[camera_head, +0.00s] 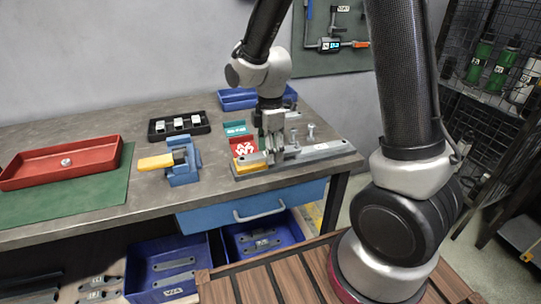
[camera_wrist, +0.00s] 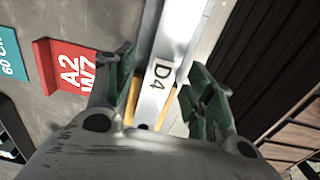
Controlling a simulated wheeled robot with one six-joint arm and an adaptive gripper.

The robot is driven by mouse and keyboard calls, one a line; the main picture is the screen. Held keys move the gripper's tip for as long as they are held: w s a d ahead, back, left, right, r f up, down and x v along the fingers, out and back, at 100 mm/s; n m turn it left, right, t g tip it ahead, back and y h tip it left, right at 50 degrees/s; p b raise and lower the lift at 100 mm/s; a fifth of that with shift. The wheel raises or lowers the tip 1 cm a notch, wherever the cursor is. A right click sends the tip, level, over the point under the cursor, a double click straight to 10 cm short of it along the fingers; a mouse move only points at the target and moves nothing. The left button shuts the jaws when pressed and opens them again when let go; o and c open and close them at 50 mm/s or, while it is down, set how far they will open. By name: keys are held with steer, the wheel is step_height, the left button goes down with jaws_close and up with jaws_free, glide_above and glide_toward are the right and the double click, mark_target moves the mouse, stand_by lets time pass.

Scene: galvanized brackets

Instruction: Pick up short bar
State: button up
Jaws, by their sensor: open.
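A silver metal bar marked D4 (camera_wrist: 158,82) lies between my open fingers in the wrist view and runs away upward in the picture. My gripper (camera_wrist: 158,68) has one finger on each side of it, with a gap showing on both sides. In the head view my gripper (camera_head: 273,152) points down over the grey fixture (camera_head: 325,151) near the table's right end. It hides much of the bar there. I cannot tell the bar's full length or whether it is the short bar. A yellow piece (camera_wrist: 130,112) shows below the bar, partly hidden by my gripper.
A red A2 W7 block (camera_wrist: 75,66) and a teal block (camera_wrist: 11,55) stand left of the fixture. Upright bolts (camera_head: 311,132) stand behind it. A blue vise-like holder (camera_head: 183,170), black tray (camera_head: 180,126) and red tray (camera_head: 62,176) are further left. Bins below hold more bars.

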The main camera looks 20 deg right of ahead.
jaws_close()
stand_by(0.3)
